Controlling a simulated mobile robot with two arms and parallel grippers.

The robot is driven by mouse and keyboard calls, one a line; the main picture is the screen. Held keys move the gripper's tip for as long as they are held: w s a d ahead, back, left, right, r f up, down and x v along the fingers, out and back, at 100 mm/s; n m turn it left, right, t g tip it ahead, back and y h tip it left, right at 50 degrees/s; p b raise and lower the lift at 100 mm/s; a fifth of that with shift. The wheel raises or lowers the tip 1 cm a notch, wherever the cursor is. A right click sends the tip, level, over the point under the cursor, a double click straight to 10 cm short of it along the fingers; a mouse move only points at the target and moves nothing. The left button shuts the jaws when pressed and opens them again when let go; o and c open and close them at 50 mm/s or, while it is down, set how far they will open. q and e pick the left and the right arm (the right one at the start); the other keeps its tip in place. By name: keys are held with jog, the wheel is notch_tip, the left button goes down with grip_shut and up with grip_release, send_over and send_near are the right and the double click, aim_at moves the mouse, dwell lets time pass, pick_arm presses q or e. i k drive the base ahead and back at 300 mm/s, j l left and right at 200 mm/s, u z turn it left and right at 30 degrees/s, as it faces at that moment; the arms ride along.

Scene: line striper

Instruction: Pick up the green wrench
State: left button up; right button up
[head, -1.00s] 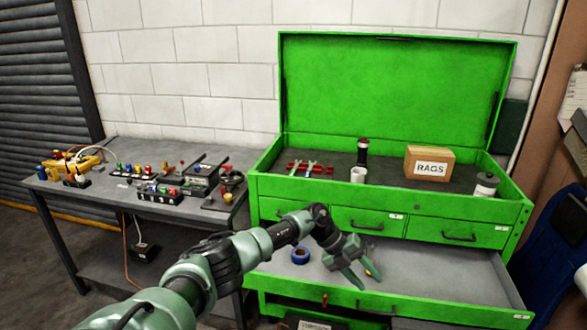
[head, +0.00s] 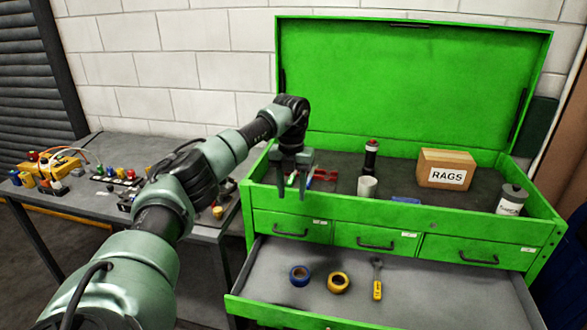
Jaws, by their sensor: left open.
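My left gripper (head: 291,196) is in front of the left part of the red rack (head: 325,178) in the top tray of the green tool chest (head: 460,215), where light-coloured wrenches showed earlier. My right gripper is not in view.
The top tray also holds a white cup (head: 367,187), a black cylinder (head: 370,158), a RAGS box (head: 446,168) and a canister (head: 511,199). The open drawer holds blue tape (head: 299,275), yellow tape (head: 338,282) and a yellow-handled tool (head: 377,283). A cluttered grey table (head: 100,205) stands left.

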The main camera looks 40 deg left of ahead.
aim_at(289, 185)
jog(key=i+j, duration=0.55)
jog(key=j, duration=0.15)
jog(key=i+j, duration=0.55)
jog(key=j, duration=0.1)
